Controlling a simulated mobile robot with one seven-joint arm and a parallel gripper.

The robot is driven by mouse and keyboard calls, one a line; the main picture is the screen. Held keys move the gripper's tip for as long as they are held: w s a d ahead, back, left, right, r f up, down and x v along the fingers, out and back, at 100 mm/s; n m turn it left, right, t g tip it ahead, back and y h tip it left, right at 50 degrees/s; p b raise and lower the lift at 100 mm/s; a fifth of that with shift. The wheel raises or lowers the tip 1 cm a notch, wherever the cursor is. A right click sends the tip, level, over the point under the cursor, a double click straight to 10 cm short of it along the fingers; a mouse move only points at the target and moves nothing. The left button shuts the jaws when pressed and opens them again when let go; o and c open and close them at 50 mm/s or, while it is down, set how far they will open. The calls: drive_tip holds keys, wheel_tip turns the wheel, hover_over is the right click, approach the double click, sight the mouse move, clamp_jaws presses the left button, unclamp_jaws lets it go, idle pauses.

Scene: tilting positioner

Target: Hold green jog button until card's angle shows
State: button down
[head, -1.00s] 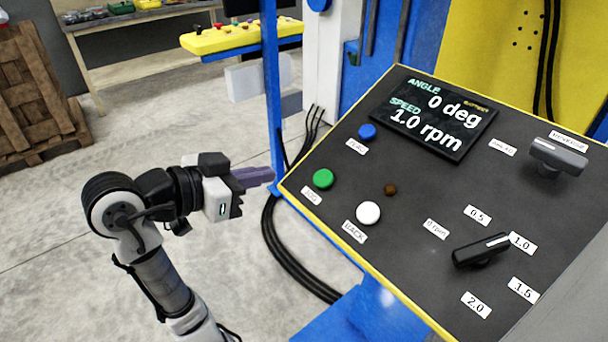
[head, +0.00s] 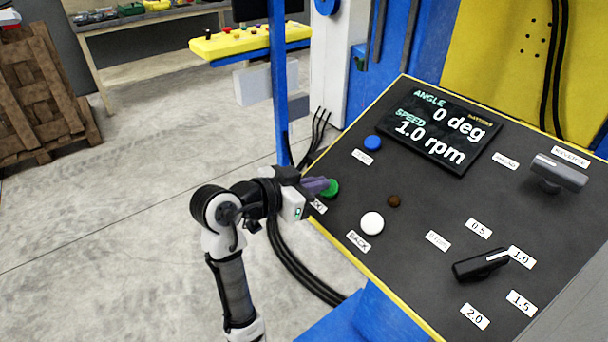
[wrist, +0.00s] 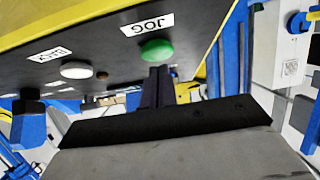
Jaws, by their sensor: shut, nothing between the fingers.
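The green jog button (head: 332,188) sits near the left edge of the dark sloped panel (head: 440,200). In the wrist view the green button (wrist: 157,50) lies just beyond the fingertips, beside a JOG label (wrist: 147,24). My gripper (head: 322,186) is shut and empty, its fingertips at the button's left side in the head view. I cannot tell whether they touch it. The fingers also show in the wrist view (wrist: 158,75). The display (head: 436,128) reads angle 0 deg and speed 1.0 rpm. A card showing an angle is not recognisable in these frames.
A white button (head: 372,223) marked BACK, a blue button (head: 373,143) and a small brown button (head: 394,201) are close by. A black speed knob (head: 481,264) and a grey switch (head: 558,173) are farther right. A blue post (head: 279,90) stands behind my gripper.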

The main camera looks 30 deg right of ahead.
drive_tip(key=shift+d+f, duration=0.25)
drive_tip(key=shift+f, duration=0.2)
